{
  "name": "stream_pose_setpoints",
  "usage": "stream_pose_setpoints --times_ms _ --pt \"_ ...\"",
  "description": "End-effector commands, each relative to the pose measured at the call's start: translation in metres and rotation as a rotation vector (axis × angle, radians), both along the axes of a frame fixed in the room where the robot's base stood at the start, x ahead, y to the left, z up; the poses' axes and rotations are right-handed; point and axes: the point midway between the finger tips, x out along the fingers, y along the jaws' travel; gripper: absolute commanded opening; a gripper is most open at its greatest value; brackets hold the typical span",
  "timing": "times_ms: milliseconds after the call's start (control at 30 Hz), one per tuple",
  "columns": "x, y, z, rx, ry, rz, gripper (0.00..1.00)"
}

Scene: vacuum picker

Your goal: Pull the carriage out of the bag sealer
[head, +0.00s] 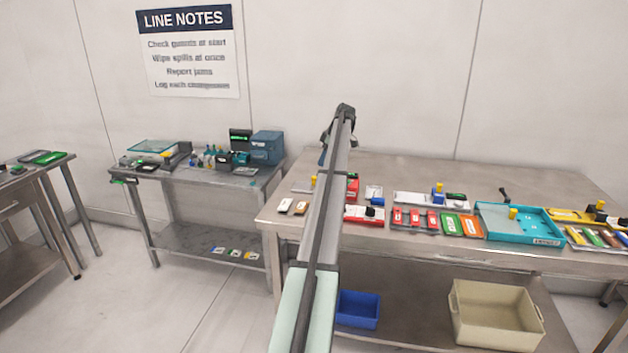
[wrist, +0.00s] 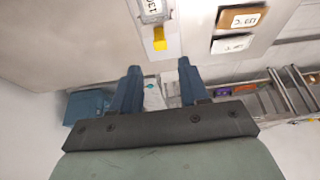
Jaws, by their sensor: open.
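My gripper (wrist: 159,68) is open, with two blue fingers apart and nothing between them. In the wrist view a yellow tab (wrist: 160,38) lies just beyond the fingertips, in line with the gap. It adjoins a grey piece with a printed label (wrist: 152,10), cut off by the top edge. In the head view a yellow tab (head: 313,181) shows at the left end of the middle table, partly beside my arm. My gripper (head: 322,157) is above that end, mostly hidden by my arm. I cannot tell for certain which unit is the bag sealer or its carriage.
The middle table (head: 420,170) holds a red-and-white unit (head: 364,215), a teal tray (head: 520,224) and several coloured blocks. A blue bin (head: 357,309) and a beige bin (head: 495,315) sit below. The table's back is clear.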

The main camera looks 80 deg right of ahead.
Motion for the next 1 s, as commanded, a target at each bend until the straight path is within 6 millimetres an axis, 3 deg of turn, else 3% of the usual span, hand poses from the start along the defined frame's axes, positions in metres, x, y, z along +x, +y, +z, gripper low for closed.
stream_pose_setpoints --times_ms 500,700,1000 --pt "0.034 0.001 -0.081 0.002 0.000 0.000 0.45" --pt "0.041 0.000 -0.097 0.000 0.000 0.000 0.45" --pt "0.043 0.000 -0.101 0.000 0.000 -0.001 0.45"
